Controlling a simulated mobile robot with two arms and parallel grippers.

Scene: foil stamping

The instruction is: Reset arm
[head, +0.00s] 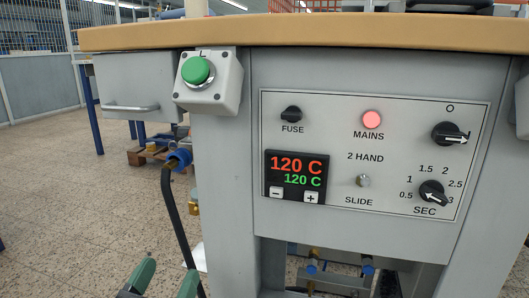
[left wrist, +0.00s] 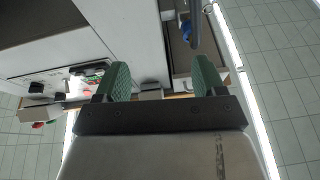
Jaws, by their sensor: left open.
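My left gripper (head: 168,275) shows at the bottom edge of the head view, low and to the left of the machine's control panel (head: 335,220). Its two green fingers are apart with nothing between them. In the left wrist view the open left gripper (left wrist: 162,76) faces the grey machine cabinet, with the panel (left wrist: 60,82) off to the left. My right gripper is in neither view.
A green push button (head: 197,71) on a grey box juts out below the wooden tabletop (head: 300,33). The display (head: 296,177) reads 120 C twice, and the red mains lamp (head: 372,119) is lit. Open floor lies left.

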